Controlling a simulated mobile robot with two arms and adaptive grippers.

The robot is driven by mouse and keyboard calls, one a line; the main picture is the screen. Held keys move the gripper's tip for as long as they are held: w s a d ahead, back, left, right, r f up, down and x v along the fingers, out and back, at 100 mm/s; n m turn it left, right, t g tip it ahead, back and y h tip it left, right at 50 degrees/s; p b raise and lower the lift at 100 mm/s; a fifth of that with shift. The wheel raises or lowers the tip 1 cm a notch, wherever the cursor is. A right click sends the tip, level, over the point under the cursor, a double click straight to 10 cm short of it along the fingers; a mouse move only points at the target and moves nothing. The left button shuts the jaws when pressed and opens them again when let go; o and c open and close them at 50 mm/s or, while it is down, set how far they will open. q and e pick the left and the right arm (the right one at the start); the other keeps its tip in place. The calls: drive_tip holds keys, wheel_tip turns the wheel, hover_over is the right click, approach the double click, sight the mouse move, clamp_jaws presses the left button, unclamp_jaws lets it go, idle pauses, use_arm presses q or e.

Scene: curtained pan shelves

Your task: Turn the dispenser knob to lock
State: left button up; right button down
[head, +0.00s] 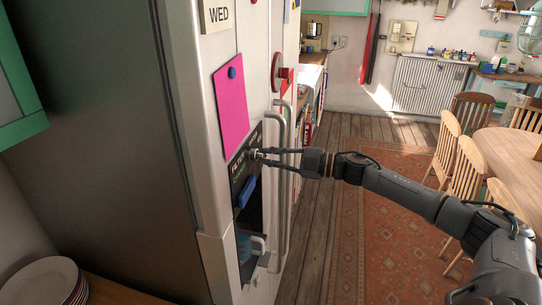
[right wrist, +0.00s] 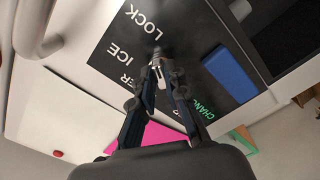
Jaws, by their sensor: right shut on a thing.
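The dark dispenser panel (head: 239,172) is on the fridge front. It also shows in the right wrist view (right wrist: 183,22), with the white words LOCK and ICE, a partly hidden word ending in ER, and a green word. The small metallic knob (right wrist: 157,51) stands out from the panel beside these words; it also shows in the head view (head: 252,154). My right gripper (head: 263,156) reaches in from the right and is shut on the knob. In the right wrist view its fingertips (right wrist: 158,68) meet at the knob. I cannot tell which word the knob points to.
A blue paddle (head: 247,192) sits just below the knob, above the dispenser recess (head: 249,221). Vertical fridge handles (head: 281,190) stand close by the gripper's fingers. A pink sheet (head: 230,105) hangs above the panel. The wooden table (head: 510,155) and chairs are at the right.

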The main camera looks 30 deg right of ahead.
drive_tip(key=c, duration=1.4)
unclamp_jaws()
drive_tip(key=shift+o, duration=0.2)
drive_tip(key=v, duration=1.2)
drive_tip(key=shift+w+d, duration=0.1)
